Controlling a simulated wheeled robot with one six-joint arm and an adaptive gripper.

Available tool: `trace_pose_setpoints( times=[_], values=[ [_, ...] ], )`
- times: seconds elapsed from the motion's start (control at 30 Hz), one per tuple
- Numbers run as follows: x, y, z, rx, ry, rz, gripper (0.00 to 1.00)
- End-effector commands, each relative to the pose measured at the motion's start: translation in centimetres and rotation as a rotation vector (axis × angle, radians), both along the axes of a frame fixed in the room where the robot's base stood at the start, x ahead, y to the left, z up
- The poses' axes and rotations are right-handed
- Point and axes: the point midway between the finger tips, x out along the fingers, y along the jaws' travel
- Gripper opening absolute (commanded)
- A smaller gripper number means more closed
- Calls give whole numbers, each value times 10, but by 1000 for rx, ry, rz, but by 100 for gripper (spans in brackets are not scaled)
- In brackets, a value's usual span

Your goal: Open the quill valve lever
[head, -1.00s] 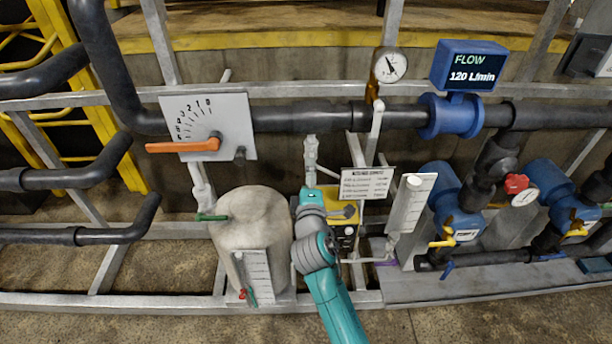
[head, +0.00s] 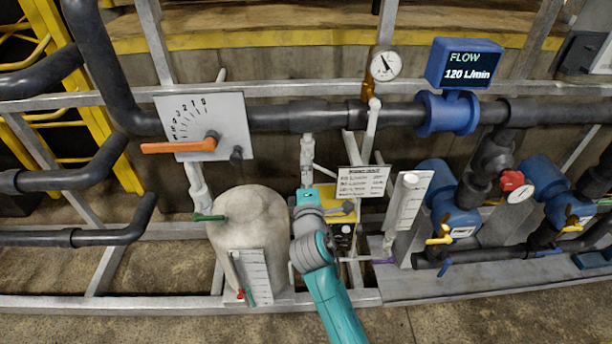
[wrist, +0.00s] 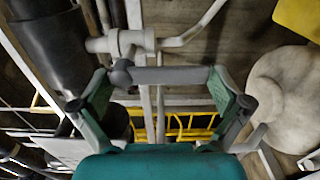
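In the wrist view a grey lever bar (wrist: 170,75) with a rounded knuckle at its left end lies across the gap between my fingers, beside a white pipe fitting (wrist: 125,42). It looks like the quill valve lever, but no label confirms this. My gripper (wrist: 165,92) is open, with a green-padded finger near each end of the bar; I cannot tell whether either touches it. In the head view a slim white vertical fitting (head: 307,152) stands directly above my arm's end. My fingers are hidden there by my arm.
A pale tank (head: 255,235) stands close left of my arm. A yellow pump (head: 335,205) and white sign (head: 362,182) are close on the right. An orange lever (head: 180,146) is on a scale plate at upper left. The flow display (head: 466,64) reads 120 L/min.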

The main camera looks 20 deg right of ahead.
Motion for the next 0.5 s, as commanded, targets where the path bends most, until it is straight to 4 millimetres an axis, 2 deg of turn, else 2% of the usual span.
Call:
trace_pose_setpoints(
  times=[0.27,0.5],
  values=[
    [-6,2,0,1,0,0,100],
    [-44,15,-1,1,1,2,100]
  ],
)
